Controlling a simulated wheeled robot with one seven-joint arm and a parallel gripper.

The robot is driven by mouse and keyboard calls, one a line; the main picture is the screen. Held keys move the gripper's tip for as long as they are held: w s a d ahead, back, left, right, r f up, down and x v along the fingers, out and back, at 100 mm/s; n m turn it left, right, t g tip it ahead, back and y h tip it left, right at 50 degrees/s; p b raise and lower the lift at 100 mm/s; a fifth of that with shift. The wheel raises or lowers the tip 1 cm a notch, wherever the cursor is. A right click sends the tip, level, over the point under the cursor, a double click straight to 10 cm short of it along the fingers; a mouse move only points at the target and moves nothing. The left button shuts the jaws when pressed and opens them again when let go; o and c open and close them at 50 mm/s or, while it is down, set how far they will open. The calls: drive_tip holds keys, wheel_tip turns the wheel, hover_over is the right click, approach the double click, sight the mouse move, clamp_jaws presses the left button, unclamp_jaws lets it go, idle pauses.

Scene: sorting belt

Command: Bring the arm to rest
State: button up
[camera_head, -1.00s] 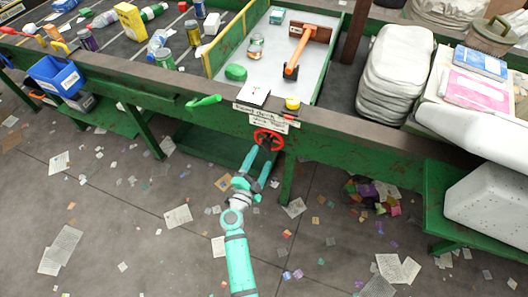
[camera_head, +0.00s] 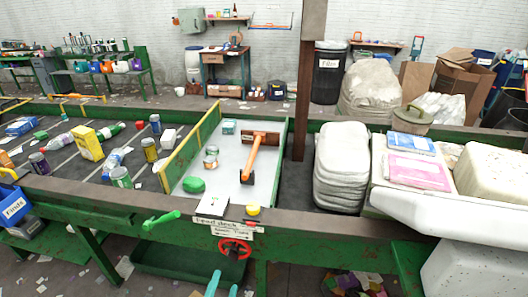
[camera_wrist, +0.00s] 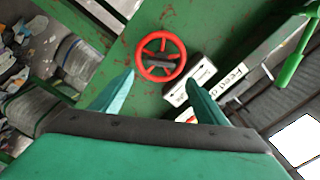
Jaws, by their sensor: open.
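My gripper (camera_wrist: 160,95) is open and empty in the wrist view, its two teal fingers apart. A red handwheel (camera_wrist: 160,57) on the green belt frame shows beyond and between the fingertips, and nothing is between the jaws. In the head view, the tips of my gripper (camera_head: 222,284) show at the bottom edge, just below the red handwheel (camera_head: 235,248). The rest of my arm is out of that view.
A green crank handle (camera_head: 161,220) sticks out from the belt frame left of the wheel; it also shows in the wrist view (camera_wrist: 292,55). A white sign (camera_head: 228,228) is above the wheel. A blue bin (camera_head: 14,207) hangs at the left.

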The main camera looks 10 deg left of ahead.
drive_tip(key=s+d+r+n+g, duration=0.1)
drive_tip(key=s+d+r+n, duration=0.2)
drive_tip(key=s+d, duration=0.3)
drive_tip(key=s+d+r+n, duration=0.4)
drive_tip(key=s+d, duration=0.3)
drive_tip(key=s, duration=1)
drive_tip(key=s+d+r+n+g, duration=0.1)
drive_tip(key=s+d+r+n, duration=0.2)
drive_tip(key=s, duration=0.8)
drive_tip(key=d+n, duration=0.2)
drive_tip(key=d, duration=0.1)
drive_tip(key=shift+s+d+r+g+y, duration=0.25)
drive_tip(key=shift+s+r+g+y, duration=0.05)
drive_tip(key=shift+s+r, duration=0.05)
